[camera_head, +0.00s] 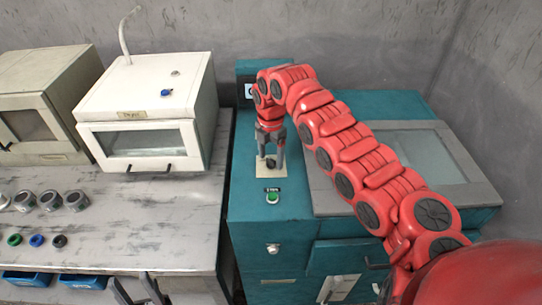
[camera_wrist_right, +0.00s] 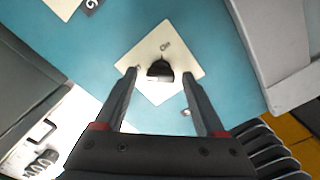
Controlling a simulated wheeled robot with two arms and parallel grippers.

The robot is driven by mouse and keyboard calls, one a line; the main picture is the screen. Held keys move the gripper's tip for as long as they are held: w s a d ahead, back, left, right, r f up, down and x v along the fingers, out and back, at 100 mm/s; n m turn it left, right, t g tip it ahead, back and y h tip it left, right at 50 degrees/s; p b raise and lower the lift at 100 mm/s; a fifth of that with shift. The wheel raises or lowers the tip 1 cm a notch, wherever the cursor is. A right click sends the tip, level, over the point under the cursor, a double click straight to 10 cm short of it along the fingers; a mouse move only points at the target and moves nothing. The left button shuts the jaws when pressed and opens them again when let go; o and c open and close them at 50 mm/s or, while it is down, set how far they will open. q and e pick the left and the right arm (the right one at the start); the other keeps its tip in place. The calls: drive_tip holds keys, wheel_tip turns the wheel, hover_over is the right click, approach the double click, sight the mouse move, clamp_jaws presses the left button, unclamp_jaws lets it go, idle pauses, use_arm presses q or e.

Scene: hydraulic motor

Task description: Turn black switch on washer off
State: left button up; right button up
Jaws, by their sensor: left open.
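The washer (camera_head: 285,225) is a teal machine with a light square switch plate on its top left. The black switch (camera_wrist_right: 160,71) is a small dark knob on this plate (camera_wrist_right: 150,48) in the right wrist view. In the head view it is a dark spot (camera_head: 270,163) between my fingers. My right gripper (camera_head: 270,157) points down over the plate. Its fingers are spread on either side of the switch, with gaps visible in the wrist view (camera_wrist_right: 159,73). My left gripper (camera_head: 138,289) is open and empty at the bottom of the head view, in front of the bench.
A green button (camera_head: 272,198) with a black label sits in front of the switch plate. The washer's grey lid (camera_head: 400,160) lies to the right, below my right arm. A bench (camera_head: 140,225) with a white oven (camera_head: 150,110) and several jars stands left.

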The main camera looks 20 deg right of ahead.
drive_tip(key=shift+r, duration=0.1)
drive_tip(key=shift+r, duration=0.3)
wheel_tip(320, 180, up, 11)
drive_tip(key=b, duration=0.2)
wheel_tip(320, 180, up, 5)
drive_tip(key=p, duration=0.5)
hover_over(271, 159)
drive_tip(key=shift+r+p, duration=0.3)
drive_tip(key=shift+p, duration=0.4)
